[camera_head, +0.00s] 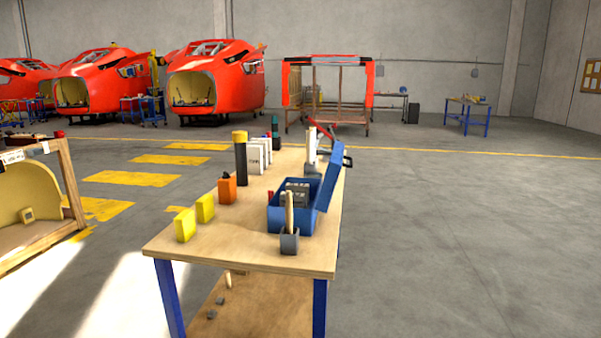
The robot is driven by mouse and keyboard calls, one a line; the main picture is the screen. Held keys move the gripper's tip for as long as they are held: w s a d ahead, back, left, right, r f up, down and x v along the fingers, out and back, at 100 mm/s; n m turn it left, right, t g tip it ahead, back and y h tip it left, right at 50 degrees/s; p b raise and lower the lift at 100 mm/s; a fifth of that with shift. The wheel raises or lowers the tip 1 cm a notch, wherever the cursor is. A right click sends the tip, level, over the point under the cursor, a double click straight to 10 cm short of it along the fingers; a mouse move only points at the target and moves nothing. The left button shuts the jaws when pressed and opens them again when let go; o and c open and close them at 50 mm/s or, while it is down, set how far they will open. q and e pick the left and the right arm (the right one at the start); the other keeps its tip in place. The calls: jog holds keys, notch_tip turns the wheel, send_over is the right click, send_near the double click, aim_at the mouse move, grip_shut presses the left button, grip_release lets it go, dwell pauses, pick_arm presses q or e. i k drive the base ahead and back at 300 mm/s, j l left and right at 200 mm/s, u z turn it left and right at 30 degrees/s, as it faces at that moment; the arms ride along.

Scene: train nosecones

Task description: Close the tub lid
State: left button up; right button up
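The blue tub (274,218) stands on the right side of the wooden workbench top (240,253). Its blue lid (328,182) is open, tilted up along the tub's right side. Grey items (296,188) show inside the tub. Neither of my grippers is in view.
Two yellow blocks (205,208), an orange item (227,189), a dark cylinder with a yellow top (240,158) and white binders (258,154) stand left of the tub. A wooden frame (70,182) is at far left. Floor to the right is clear.

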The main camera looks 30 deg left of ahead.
aim_at(332, 172)
jog(key=i+l+u, duration=0.2)
jog(key=l+u, duration=0.15)
jog(key=i+l+u, duration=0.2)
jog(key=l+u, duration=0.15)
jog(key=i+l+u, duration=0.1)
jog(key=l+u, duration=0.3)
jog(key=k, duration=0.9)
jog(key=i+u, duration=0.2)
jog(key=u, duration=0.15)
jog(key=i+l+u, duration=0.15)
jog(key=u, duration=0.25)
jog(key=i+l+u, duration=0.3)
jog(key=i+l, duration=0.25)
jog(key=l, duration=0.15)
